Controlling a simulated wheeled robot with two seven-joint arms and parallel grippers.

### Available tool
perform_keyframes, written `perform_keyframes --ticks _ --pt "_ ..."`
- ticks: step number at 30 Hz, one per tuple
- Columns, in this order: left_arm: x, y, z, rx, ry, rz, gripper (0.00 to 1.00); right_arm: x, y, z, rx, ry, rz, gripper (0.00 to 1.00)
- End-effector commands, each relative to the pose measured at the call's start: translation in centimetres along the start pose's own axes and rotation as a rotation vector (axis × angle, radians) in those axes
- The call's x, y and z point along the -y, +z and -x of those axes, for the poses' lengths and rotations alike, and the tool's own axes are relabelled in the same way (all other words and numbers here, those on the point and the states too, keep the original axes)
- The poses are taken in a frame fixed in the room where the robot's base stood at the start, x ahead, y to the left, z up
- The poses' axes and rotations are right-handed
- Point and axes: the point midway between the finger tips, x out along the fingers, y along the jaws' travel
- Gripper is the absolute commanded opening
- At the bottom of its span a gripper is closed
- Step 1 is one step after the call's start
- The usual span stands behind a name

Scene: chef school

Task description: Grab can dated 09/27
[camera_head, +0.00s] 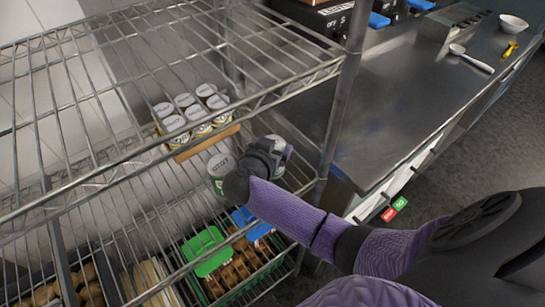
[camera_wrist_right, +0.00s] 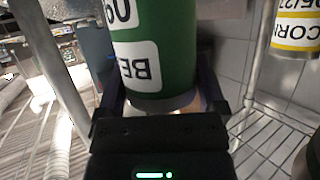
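My right gripper (camera_head: 280,152) reaches into the wire shelf rack in the head view, beside a can (camera_head: 274,142) that it partly hides. Another can (camera_head: 220,164) with a pale printed top and some green on its side stands just left of it. In the right wrist view, a green can (camera_wrist_right: 180,50) with white label patches lies between the two fingers of my right gripper (camera_wrist_right: 165,92). Its lettering is cut off, so the full date cannot be read. I cannot tell whether the fingers press on it. My left gripper is out of view.
Several cans (camera_head: 186,112) stand grouped by a wooden strip (camera_head: 208,142). A yellow-labelled can (camera_wrist_right: 295,30) reading CORN and 05/27 is at the right in the wrist view. Rack posts (camera_head: 343,90) and wire shelves surround the arm. Green (camera_head: 206,250) and blue items lie below; a steel counter (camera_head: 400,110) is right.

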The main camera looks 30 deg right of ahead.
Motion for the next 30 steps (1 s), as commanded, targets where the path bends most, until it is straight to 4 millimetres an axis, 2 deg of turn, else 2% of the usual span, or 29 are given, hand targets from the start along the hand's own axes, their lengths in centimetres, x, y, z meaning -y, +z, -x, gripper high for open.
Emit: perform_keyframes --ticks 1,9,11,12,20,28,30 --pt "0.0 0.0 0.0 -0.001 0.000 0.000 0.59 0.0 0.0 0.0 0.000 0.000 0.000 0.77" --pt "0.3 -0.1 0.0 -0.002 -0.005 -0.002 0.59 0.0 0.0 0.0 0.000 0.000 0.000 0.20" --pt "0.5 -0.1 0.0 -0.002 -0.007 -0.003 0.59 0.0 0.0 0.0 0.000 0.000 0.000 0.07" --pt "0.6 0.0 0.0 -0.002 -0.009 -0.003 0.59 0.0 0.0 0.0 -0.001 -0.001 0.000 0.04" --pt "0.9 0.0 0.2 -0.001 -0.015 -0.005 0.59 0.0 -0.3 0.2 0.000 -0.001 0.000 0.04" --pt "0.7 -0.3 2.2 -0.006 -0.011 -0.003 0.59 0.0 -3.8 1.7 -0.001 -0.002 -0.003 0.04" --pt "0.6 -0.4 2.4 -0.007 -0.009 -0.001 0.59 -1.3 -3.1 2.3 0.001 0.000 0.002 0.04"
